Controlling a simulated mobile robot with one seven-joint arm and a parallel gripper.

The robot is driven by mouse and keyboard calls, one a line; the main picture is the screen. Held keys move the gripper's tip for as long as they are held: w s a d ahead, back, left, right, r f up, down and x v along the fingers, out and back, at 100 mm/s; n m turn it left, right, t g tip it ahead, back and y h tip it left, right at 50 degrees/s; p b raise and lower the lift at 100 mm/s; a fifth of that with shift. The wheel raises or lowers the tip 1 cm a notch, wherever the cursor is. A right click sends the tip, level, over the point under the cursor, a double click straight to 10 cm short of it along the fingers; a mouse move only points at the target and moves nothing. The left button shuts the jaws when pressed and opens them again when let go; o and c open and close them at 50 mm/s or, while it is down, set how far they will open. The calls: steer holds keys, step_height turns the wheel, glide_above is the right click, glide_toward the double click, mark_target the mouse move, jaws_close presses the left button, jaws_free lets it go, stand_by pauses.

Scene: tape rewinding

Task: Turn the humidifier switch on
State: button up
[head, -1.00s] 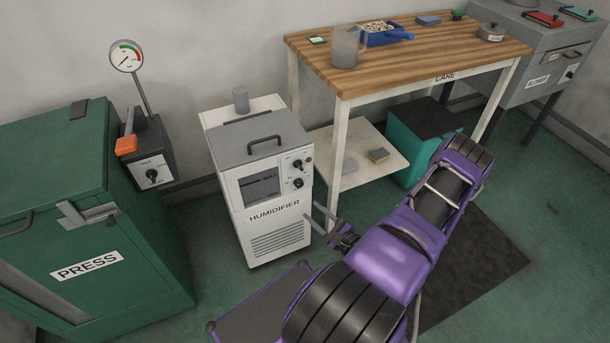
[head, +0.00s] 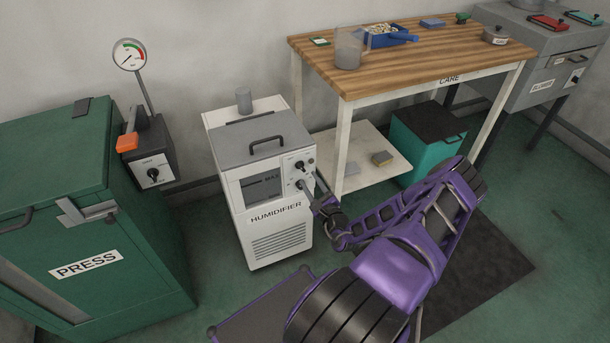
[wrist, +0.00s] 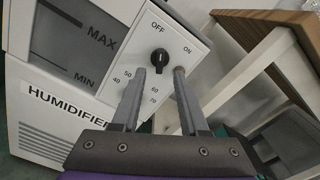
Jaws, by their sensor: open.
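The white humidifier (head: 262,195) stands on the floor left of the table. Its panel has an upper black switch knob (wrist: 159,61), also in the head view (head: 299,166), with OFF above and ON to its upper right. The knob's pale mark appears to point toward OFF. A lower dial with numbers around it is mostly hidden behind a finger in the wrist view. My gripper (wrist: 159,72) is open and empty. Its fingertips appear on either side of the switch in the wrist view; contact cannot be told. In the head view my gripper (head: 316,194) is at the panel's lower right.
The wooden table (head: 420,60) stands right of the humidifier, its white leg and lower shelf (head: 350,170) close to my arm. The green press (head: 90,220) is at the left. A teal box (head: 415,155) sits under the table.

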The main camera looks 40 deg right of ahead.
mark_target(303, 170)
steer(key=shift+x, duration=2.25)
jaws_close()
